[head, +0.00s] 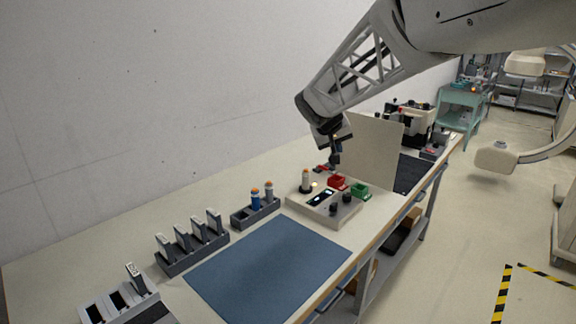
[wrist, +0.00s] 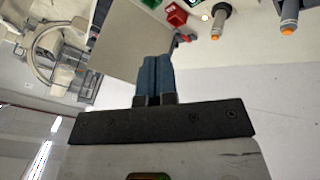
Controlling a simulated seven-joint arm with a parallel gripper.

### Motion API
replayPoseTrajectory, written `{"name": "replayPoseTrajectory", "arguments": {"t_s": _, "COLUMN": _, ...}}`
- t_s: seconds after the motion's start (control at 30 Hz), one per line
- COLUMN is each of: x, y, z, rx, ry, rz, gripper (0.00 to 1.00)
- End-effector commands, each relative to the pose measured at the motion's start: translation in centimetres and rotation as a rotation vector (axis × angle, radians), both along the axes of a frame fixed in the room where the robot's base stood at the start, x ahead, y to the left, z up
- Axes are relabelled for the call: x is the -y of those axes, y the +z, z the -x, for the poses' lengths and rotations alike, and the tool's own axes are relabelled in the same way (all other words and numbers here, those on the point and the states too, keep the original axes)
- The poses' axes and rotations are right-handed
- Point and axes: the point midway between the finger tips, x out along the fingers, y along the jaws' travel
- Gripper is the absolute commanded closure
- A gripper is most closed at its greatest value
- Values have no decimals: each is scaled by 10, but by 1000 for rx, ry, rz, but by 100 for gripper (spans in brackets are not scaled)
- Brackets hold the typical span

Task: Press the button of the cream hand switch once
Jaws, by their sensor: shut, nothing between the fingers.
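The cream hand switch (head: 305,182) stands upright at the back left corner of a pale control console, with an orange button on top. It also shows near the top edge of the wrist view (wrist: 221,13), its orange button facing the camera. My gripper (head: 335,164) is shut and empty, pointing down above the back of the console, to the right of the switch and apart from it. In the wrist view its closed blue fingers (wrist: 154,62) lie left of and below the switch.
The console (head: 318,212) carries a red box (head: 337,182), a green box (head: 360,190) and dark knobs. A rack (head: 255,214) holds a blue and a grey hand switch. An upright beige panel (head: 375,150) stands right of my gripper. The blue mat (head: 268,265) is clear.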

Motion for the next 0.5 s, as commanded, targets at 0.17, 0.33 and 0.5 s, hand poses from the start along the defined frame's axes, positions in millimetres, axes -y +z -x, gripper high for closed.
{"name": "replayPoseTrajectory", "arguments": {"t_s": 0.17, "x": -9, "y": -7, "z": -45, "rx": 26, "ry": 18, "rz": 30, "gripper": 100}}
{"name": "replayPoseTrajectory", "arguments": {"t_s": 0.33, "x": -19, "y": -15, "z": -87, "rx": 53, "ry": 36, "rz": 57, "gripper": 100}}
{"name": "replayPoseTrajectory", "arguments": {"t_s": 0.5, "x": -31, "y": -25, "z": -127, "rx": 80, "ry": 56, "rz": 83, "gripper": 100}}
